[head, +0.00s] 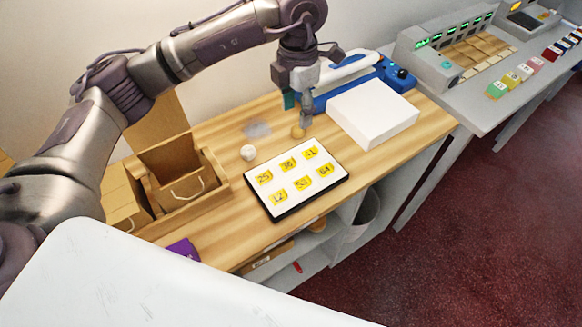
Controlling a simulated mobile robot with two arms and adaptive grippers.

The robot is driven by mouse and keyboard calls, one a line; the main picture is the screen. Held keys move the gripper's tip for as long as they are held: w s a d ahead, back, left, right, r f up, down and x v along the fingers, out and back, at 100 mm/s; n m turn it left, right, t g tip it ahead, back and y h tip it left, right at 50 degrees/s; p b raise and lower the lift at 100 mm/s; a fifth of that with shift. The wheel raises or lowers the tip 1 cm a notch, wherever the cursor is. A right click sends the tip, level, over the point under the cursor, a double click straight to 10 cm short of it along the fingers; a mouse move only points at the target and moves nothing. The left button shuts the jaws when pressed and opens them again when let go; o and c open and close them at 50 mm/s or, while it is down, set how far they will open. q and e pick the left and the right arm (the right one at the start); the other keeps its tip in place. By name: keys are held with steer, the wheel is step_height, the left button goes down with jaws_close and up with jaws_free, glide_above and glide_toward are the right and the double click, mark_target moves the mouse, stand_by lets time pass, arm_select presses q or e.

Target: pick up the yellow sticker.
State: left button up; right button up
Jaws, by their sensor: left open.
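Several yellow stickers (289,166) with dark numbers lie in two rows on a white board with a black edge (311,181). The board is on the wooden counter. My left gripper (298,112) points down above the counter, behind the board and apart from the stickers. It is open, and I see nothing held in it. My right gripper is out of view.
A white box (372,114) stands right of the gripper, before a blue device (345,82). Brown paper bags in a wooden holder (192,202) stand further left.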

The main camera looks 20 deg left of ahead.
arm_select(q)
step_height(320, 180, down, 2)
steer(key=b, duration=0.1)
steer(key=p, duration=0.2)
glide_above(293, 162)
steer(key=f, duration=0.7)
steer(key=shift+w+d+f, duration=0.2)
steer(key=shift+d+f, duration=0.1)
steer(key=shift+f, duration=0.6)
steer(key=f, duration=0.1)
steer(key=f+p, duration=0.1)
steer(key=f, duration=0.1)
steer(key=f+p, duration=0.1)
steer(key=shift+s+a+f, duration=0.15)
steer(key=shift+a, duration=0.15)
steer(key=shift+f, duration=0.3)
steer(key=c, duration=0.8)
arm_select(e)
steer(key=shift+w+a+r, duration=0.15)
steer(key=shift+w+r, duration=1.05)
